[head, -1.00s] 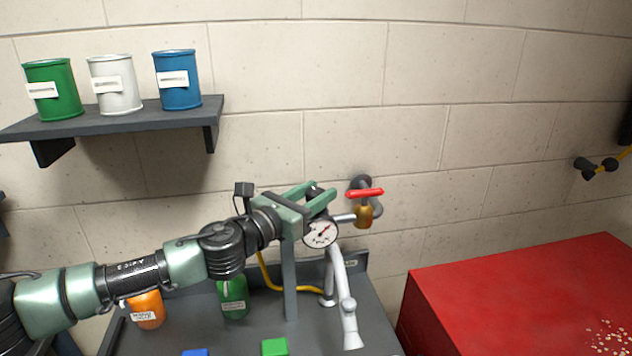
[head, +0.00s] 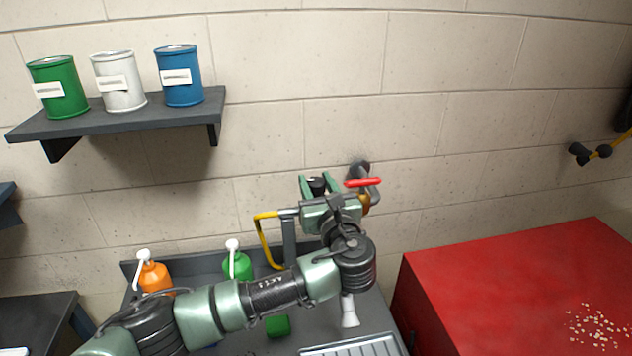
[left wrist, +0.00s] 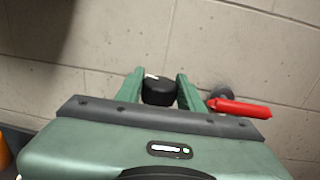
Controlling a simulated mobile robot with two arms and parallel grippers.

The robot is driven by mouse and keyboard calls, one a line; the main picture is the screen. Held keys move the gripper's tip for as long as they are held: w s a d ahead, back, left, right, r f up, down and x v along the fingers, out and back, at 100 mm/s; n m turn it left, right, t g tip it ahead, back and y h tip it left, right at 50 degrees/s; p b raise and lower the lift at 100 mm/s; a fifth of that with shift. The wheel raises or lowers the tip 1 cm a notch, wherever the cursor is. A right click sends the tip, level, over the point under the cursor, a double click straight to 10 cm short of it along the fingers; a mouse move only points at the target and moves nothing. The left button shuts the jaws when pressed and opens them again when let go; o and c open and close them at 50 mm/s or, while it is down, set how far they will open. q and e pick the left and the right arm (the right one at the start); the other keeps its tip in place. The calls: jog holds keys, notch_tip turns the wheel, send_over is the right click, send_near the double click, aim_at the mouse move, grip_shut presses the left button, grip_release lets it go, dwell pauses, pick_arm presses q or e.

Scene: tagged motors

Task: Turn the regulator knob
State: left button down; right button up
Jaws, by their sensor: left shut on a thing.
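The black regulator knob (left wrist: 160,91) sits between the two green fingers of my left gripper (left wrist: 160,90) in the left wrist view, and a short white mark shows on its top left. In the head view my left gripper (head: 319,185) is shut on the knob (head: 318,186) near the wall. The dial gauge of the regulator is hidden behind my arm. A red valve handle (head: 363,183) is just right of the gripper, and it also shows in the left wrist view (left wrist: 240,108). My right gripper is not in view.
A shelf (head: 130,122) with green, white and blue cans is on the wall at upper left. Orange (head: 155,276) and green (head: 238,264) pump bottles stand on the grey bench. A red cabinet (head: 500,285) is at right.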

aim_at(322, 188)
pick_arm(q)
jog(key=n+g+y, duration=0.1)
jog(key=n+y, duration=0.1)
jog(key=y, duration=0.1)
jog(key=shift+d+y+b, duration=0.1)
jog(key=shift+y+b, duration=0.2)
jog(key=shift+b, duration=0.05)
jog(key=shift+n+g+y+b, duration=0.35)
jog(key=shift+n+g+y, duration=0.65)
jog(key=shift+n+y, duration=0.25)
jog(key=c, duration=0.9)
grip_release()
jog(key=b+v, duration=0.2)
jog(key=v, duration=0.4)
jog(key=shift+s+d+f+b, duration=0.1)
jog(key=shift+s+d+b, duration=0.15)
jog(key=shift+b, duration=0.15)
jog(key=shift+s+d, duration=0.25)
jog(key=shift+s, duration=0.15)
